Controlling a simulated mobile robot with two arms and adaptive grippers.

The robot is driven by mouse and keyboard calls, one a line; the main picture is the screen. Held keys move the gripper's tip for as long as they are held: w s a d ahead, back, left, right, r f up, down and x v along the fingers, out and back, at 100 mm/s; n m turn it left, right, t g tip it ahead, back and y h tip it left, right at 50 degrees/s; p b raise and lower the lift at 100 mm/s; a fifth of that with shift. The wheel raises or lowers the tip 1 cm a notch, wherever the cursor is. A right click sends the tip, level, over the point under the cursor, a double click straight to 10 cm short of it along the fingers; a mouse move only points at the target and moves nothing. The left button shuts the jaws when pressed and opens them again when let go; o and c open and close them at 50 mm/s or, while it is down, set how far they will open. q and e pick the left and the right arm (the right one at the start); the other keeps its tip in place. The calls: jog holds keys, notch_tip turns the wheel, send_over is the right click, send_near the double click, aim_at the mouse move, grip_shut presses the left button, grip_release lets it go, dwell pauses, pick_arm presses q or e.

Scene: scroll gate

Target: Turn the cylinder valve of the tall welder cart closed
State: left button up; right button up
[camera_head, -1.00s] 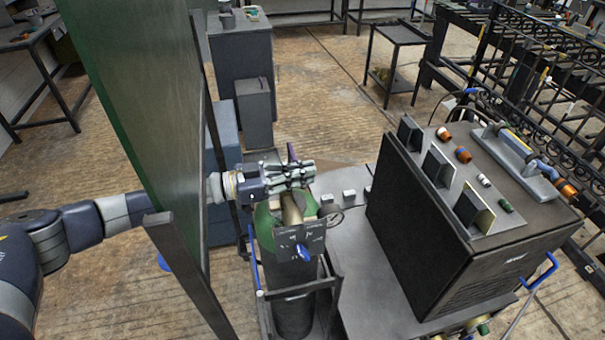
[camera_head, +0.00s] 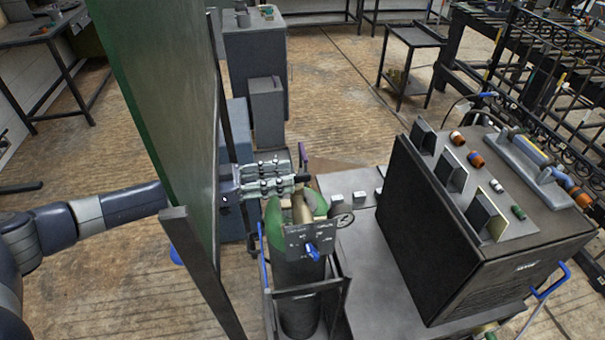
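The gas cylinder (camera_head: 298,270) stands upright in its cart frame at lower centre, with a green top (camera_head: 317,199) and a tan, brass-like piece (camera_head: 301,208) in the middle. A dark plate (camera_head: 310,237) with a blue knob hangs in front of it. My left gripper (camera_head: 297,181) reaches in from the left, behind the green panel, with its fingers pointing right just above and behind the cylinder top. The valve is not clearly seen; the fingers may hide it. I cannot tell whether the fingers touch anything or how far apart they are. My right gripper is out of view.
A tall green panel (camera_head: 165,110) on a dark post stands close to my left arm. The dark welder box (camera_head: 480,235) sits on the cart deck (camera_head: 372,275) to the right. Grey cabinets (camera_head: 255,65) stand behind. Open floor lies between them and a small table (camera_head: 413,38).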

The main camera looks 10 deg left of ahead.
pick_arm(q)
jog(key=v, duration=0.4)
dwell(0.5)
